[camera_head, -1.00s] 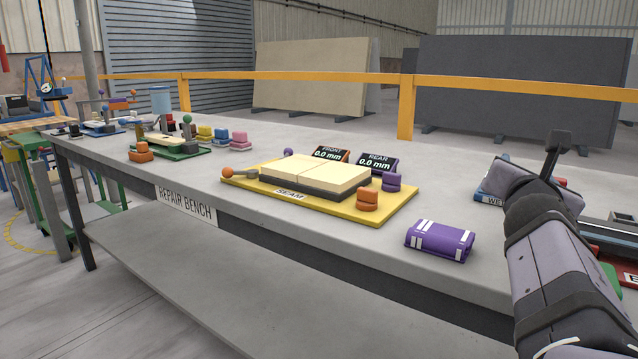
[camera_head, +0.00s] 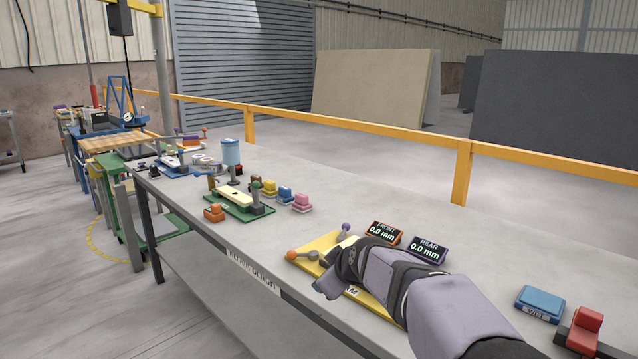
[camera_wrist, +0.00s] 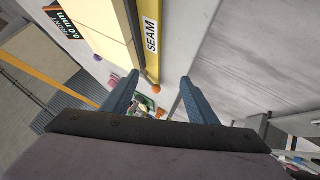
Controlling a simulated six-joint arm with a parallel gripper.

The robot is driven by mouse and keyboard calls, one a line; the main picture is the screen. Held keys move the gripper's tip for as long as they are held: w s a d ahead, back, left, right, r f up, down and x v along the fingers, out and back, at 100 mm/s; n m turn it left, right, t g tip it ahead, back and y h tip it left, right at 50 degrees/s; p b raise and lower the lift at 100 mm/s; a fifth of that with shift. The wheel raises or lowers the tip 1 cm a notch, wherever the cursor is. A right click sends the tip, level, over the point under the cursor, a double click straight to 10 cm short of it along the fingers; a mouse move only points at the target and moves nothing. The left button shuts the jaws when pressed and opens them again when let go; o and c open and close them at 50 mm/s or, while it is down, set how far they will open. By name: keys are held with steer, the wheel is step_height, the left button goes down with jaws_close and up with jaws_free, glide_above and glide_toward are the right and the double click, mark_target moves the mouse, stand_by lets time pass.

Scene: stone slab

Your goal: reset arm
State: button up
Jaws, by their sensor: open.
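My arm reaches in from the lower right of the head view, over the repair bench (camera_head: 280,240). It covers much of the yellow seam board (camera_head: 312,244) and the pale slabs on it. My gripper (camera_wrist: 158,98) shows in the wrist view with its two blue fingers spread wide apart and nothing between them. In that view the seam board (camera_wrist: 150,62) with its SEAM label runs along the top, beyond the fingertips. An orange knob (camera_wrist: 156,89) shows between the fingertips, farther off.
FRONT and REAR readouts (camera_head: 429,249), each at 0.0 mm, stand behind the board. A blue WET pad (camera_head: 540,302) and red block (camera_head: 585,325) are at right. A green fixture (camera_head: 237,200) and several coloured blocks stand farther left. An orange rail (camera_head: 462,172) runs behind the bench.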

steer(key=s+a+f+m+g+y, duration=0.2)
steer(key=s+a+f+m+g, duration=0.15)
steer(key=s+a+f, duration=0.5)
steer(key=s+d+f+m+g+h+b, duration=0.3)
steer(key=s+d+f+b, duration=0.7)
steer(key=s+f, duration=0.45)
steer(key=s+d+f+m+g+h+b, duration=0.25)
steer(key=s+d+f+b, duration=0.75)
steer(key=s+f, duration=0.5)
step_height(320, 180, up, 38)
steer(key=w+p, duration=0.1)
steer(key=p, duration=3.8)
steer(key=shift+d+m+g, duration=0.25)
steer(key=shift+m+g, duration=0.05)
steer(key=shift+m, duration=0.1)
steer(key=shift+w+f+y, duration=0.1)
steer(key=shift+f+y, duration=0.05)
steer(key=shift+y, duration=0.1)
